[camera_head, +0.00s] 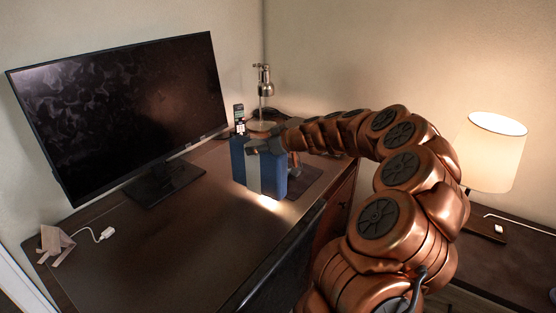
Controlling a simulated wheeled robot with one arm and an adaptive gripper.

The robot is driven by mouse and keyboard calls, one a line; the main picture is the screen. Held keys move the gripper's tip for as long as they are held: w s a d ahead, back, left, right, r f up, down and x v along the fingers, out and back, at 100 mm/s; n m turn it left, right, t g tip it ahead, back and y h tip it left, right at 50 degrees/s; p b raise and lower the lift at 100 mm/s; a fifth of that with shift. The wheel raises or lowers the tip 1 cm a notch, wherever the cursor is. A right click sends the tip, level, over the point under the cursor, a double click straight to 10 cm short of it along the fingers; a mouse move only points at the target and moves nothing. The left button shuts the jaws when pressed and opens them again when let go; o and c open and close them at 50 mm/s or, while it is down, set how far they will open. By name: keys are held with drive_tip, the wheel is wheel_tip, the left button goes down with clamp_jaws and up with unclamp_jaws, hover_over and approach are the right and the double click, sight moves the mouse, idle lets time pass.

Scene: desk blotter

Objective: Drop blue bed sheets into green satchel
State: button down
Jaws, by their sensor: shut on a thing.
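The blue bed sheets (243,172) appear as an upright, box-shaped blue bundle with a pale grey band down its front. They are over the right part of the desk, near its back corner. My gripper (275,155) is shut on their upper part, with a dark finger across the front and another at the right side. I cannot tell whether the bundle touches the desk; a bright patch of light shows just below it. I see no green satchel in this view.
A large monitor (125,105) stands on the brown desk (165,235) at left. A metal lamp (264,85) and a phone-like device (239,113) are behind the bundle. A lit lamp (492,150) stands at right. A white plug (106,234) lies front left. The desk's middle is clear.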

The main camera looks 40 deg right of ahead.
sight(278, 160)
drive_tip(key=shift+s+d+f+p, duration=0.45)
drive_tip(key=shift+s+d+f, duration=0.55)
drive_tip(key=shift+s, duration=0.2)
drive_tip(key=shift+s+d+f+p, duration=0.4)
drive_tip(key=shift+s+d+f, duration=0.6)
drive_tip(key=shift+s, duration=0.15)
drive_tip(key=shift+c, duration=2)
unclamp_jaws()
